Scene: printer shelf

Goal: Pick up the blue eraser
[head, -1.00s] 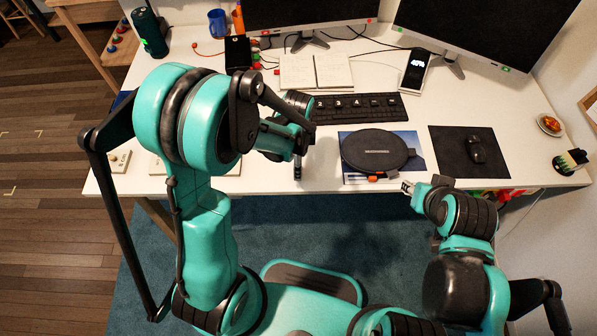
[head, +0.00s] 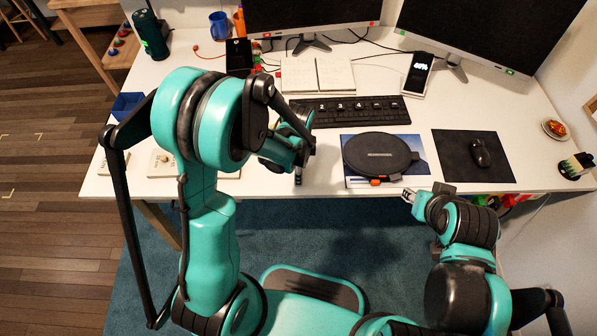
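I cannot make out a blue eraser in the head view; it may be hidden behind my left arm or too small to tell. My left gripper (head: 298,174) points down over the front part of the white desk, left of a round black case. Its fingers are seen edge-on, so its opening is unclear. I see nothing held in either gripper.
The white desk (head: 330,180) bears a keyboard (head: 350,110), an open notebook (head: 316,73), a round black case (head: 378,154) on a blue-and-white sheet, and a mouse (head: 480,152) on a black pad. A blue box (head: 127,105) is at the left edge. Monitors stand behind.

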